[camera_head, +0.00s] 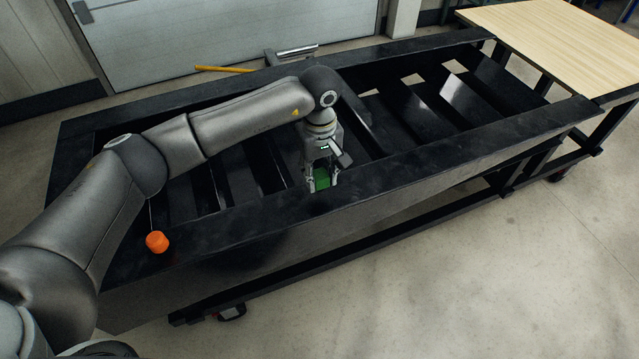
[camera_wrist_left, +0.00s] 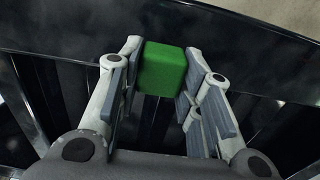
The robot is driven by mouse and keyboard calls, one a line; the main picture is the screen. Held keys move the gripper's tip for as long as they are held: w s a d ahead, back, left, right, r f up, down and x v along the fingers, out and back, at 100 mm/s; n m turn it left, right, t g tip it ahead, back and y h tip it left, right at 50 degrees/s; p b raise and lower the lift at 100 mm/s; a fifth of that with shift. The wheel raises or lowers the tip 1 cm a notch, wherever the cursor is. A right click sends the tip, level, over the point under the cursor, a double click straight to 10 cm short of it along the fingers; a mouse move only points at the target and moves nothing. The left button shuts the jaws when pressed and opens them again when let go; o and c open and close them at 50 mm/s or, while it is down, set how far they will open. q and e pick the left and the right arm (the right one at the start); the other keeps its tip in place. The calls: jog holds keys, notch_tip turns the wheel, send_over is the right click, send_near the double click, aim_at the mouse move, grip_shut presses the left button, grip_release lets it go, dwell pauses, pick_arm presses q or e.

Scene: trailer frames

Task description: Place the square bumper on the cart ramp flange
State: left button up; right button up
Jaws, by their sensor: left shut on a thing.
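The square bumper is a green block (camera_head: 321,183) held between the fingers of my left gripper (camera_head: 322,184) in the head view. In the left wrist view the green block (camera_wrist_left: 163,69) sits between the tips of my left gripper (camera_wrist_left: 162,78). The black cart (camera_head: 420,170) is a long frame with slats inside its raised rim. My left gripper is at the inner side of the near rim flange (camera_head: 330,205), around the middle of the cart. Whether the block touches the flange cannot be told. My right gripper is not in view.
An orange round piece (camera_head: 157,242) sits on the near left corner of the rim. A wooden-topped table (camera_head: 560,40) stands at the right end of the cart. A yellow bar (camera_head: 224,69) and a metal handle lie behind the far rim. The floor in front is clear.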

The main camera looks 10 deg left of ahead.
pick_arm(q)
notch_tip(320, 180, down, 2)
jog(key=shift+s+d+f, duration=0.1)
jog(key=shift+f, duration=0.25)
jog(key=shift+r, duration=0.1)
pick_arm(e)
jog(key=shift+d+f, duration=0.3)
pick_arm(q)
jog(key=shift+f+b, duration=0.2)
jog(key=shift+b, duration=0.2)
jog(key=o, duration=1)
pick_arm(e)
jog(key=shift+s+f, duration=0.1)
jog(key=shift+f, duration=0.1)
pick_arm(q)
jog(key=shift+r, duration=0.1)
